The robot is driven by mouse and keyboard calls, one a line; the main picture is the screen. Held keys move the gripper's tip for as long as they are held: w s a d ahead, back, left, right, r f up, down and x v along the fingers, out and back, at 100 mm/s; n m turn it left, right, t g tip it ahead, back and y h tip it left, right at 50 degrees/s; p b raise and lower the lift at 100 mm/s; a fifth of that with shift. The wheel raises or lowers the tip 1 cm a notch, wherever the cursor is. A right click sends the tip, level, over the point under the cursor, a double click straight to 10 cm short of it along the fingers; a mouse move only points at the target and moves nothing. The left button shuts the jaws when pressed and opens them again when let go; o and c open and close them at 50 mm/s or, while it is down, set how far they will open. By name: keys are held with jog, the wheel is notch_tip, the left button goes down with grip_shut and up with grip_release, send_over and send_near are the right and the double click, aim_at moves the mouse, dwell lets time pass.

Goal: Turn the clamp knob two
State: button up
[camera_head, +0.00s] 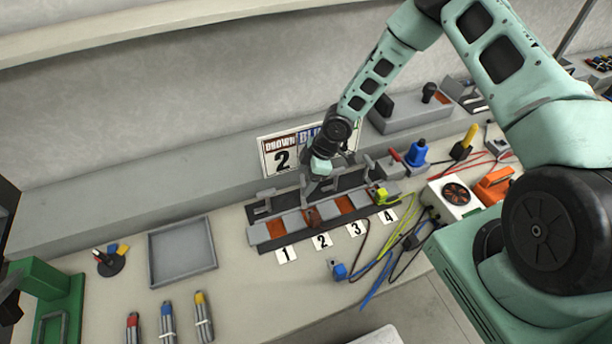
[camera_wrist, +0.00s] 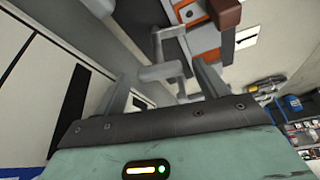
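The terminal station (camera_head: 291,222) lies on the bench, with white number cards in front, among them card 2 (camera_head: 322,241). A brown block (camera_head: 312,216) sits on its front behind card 2; a brown block also shows at the top of the wrist view (camera_wrist: 228,13). My gripper (camera_head: 317,181) points down at the station's back edge, behind cards 2 and 3. In the wrist view its fingers (camera_wrist: 163,86) are apart, with a grey bent clamp handle (camera_wrist: 163,72) showing between them. I cannot tell whether either finger touches it, or which number this clamp bears.
A grey tray (camera_head: 181,253) lies to the left. Yellow, green and blue wires (camera_head: 385,259), a white box with a fan (camera_head: 455,198) and a blue connector (camera_head: 417,153) crowd the right side.

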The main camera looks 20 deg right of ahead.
jog(key=b+v, duration=0.2)
jog(key=v, duration=1.5)
jog(key=shift+d+b, duration=0.15)
jog(key=shift+b, duration=0.25)
jog(key=shift+s+r, duration=0.15)
